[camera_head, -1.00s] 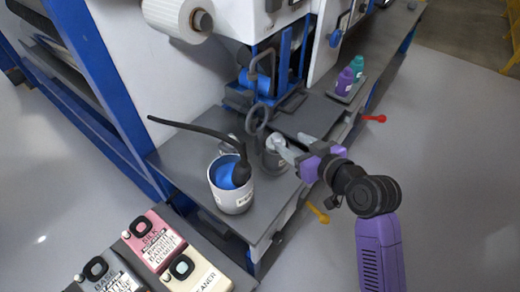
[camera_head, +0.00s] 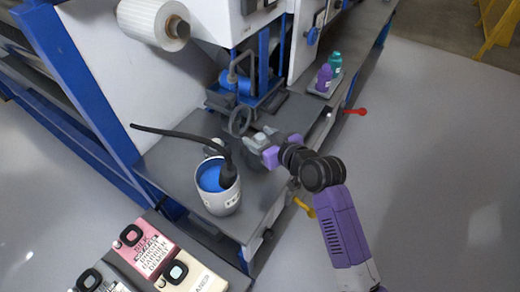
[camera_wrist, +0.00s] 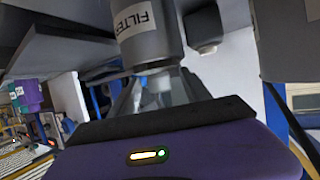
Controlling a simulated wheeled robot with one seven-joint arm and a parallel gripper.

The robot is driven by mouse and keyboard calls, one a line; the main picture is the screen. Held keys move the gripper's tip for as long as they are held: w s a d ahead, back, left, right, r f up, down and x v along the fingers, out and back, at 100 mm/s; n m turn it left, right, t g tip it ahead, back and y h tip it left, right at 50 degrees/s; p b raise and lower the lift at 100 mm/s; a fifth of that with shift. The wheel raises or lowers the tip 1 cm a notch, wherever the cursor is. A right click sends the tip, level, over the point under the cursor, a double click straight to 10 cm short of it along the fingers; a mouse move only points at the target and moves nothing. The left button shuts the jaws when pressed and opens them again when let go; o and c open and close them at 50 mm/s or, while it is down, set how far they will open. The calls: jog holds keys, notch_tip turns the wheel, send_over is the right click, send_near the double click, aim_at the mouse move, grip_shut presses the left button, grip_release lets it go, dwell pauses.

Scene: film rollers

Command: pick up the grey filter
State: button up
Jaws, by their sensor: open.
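In the wrist view the filter (camera_wrist: 150,35) is large and close, with a white label reading "FILTER".
The white bucket (camera_head: 222,202) holds blue liquid and a dark hose. Purple (camera_head: 324,76) and teal (camera_head: 336,62) bottles stand further right. Jerrycans (camera_head: 150,250) are at front left.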

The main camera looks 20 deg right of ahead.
grip_shut()
jog(key=shift+f, duration=0.1)
